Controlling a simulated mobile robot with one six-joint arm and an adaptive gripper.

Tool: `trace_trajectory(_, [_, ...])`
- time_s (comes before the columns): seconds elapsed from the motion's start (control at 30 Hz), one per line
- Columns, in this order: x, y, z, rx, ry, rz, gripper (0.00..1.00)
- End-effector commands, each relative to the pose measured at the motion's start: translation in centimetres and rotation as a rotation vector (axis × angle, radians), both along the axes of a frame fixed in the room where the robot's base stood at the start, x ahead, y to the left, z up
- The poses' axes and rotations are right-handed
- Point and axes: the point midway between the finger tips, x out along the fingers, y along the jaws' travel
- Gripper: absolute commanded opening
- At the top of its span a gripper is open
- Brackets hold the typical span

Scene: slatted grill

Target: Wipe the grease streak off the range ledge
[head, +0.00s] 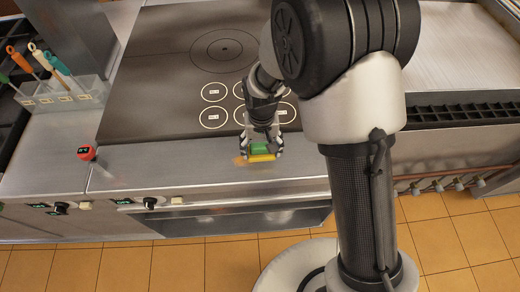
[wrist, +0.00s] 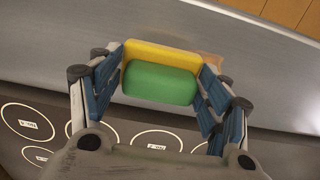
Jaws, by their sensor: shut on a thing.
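My gripper (head: 261,150) is shut on a sponge (head: 262,157) with a green part and a yellow part, low over the steel range ledge (head: 180,170). In the wrist view the sponge (wrist: 160,82) sits between the two blue-padded fingers, its yellow side toward the ledge's front edge. A faint brownish streak (head: 239,161) shows on the ledge just left of the sponge; in the wrist view a brownish patch (wrist: 211,60) shows beside the sponge's yellow end. The rest of the streak may be hidden under the sponge. I cannot tell whether the sponge touches the ledge.
A dark cooktop (head: 150,90) with marked rings lies behind the ledge. A red-topped timer-like item (head: 86,153) stands at the ledge's left. A clear holder (head: 65,97) with several colored-handled tools is farther left. Knobs (head: 150,202) line the front.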

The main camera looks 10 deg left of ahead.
Motion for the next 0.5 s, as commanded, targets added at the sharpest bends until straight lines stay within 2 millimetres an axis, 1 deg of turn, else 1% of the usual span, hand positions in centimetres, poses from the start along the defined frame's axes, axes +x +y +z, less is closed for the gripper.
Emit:
trace_trajectory(0.03, [0.1, -0.1, 0.8, 0.000, -0.001, -0.001, 0.51])
trace_trajectory(0.5, [0.9, -0.8, 4.9, 0.000, -0.001, -0.005, 0.51])
